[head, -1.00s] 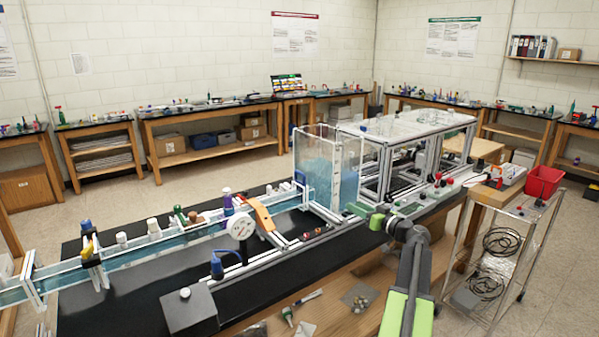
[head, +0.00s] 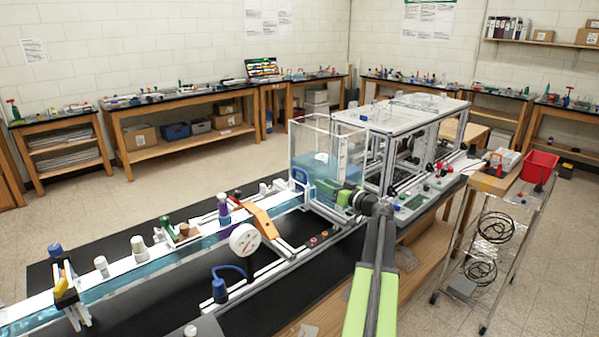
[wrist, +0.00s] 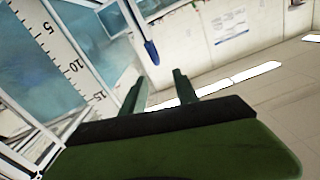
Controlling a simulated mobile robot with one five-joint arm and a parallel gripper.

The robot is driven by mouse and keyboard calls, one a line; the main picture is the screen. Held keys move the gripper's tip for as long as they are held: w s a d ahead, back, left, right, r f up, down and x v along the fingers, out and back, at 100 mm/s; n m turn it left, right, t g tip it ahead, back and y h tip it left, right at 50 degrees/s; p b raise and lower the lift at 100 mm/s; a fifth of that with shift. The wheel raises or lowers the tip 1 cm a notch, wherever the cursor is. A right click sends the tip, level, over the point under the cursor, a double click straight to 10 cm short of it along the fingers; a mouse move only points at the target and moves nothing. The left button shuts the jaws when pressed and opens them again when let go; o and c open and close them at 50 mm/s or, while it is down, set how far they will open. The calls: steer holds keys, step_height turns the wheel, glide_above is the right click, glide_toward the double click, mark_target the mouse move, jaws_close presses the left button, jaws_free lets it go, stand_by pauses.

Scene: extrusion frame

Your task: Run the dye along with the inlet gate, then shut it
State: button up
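The clear inlet tank (head: 312,140) holds blue water and stands at the head of the long channel (head: 180,250), which also holds blue water. My gripper (head: 343,197) is beside the tank's lower right side. In the wrist view my gripper (wrist: 160,92) has its two dark green fingers apart, with nothing between them. A blue-ended lever (wrist: 151,48) hangs just beyond the fingertips, apart from them; I cannot tell whether it works the inlet gate. The tank's scale (wrist: 68,60) shows at left. A purple bottle (head: 223,206) stands at the channel. I cannot make out the gate or any dye.
A white dial (head: 244,238) and an orange bracket (head: 262,222) stand along the channel. A framed extrusion rig (head: 410,135) and a control panel (head: 412,203) are right of the tank. A wire cart (head: 500,235) with a red bin (head: 540,166) stands further right.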

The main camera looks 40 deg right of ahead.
mark_target(303, 172)
steer(key=w, duration=0.5)
steer(key=w+d, duration=0.1)
steer(key=w, duration=0.8)
steer(key=shift+w+d, duration=0.25)
steer(key=shift+w, duration=0.1)
jaws_close()
stand_by(0.5)
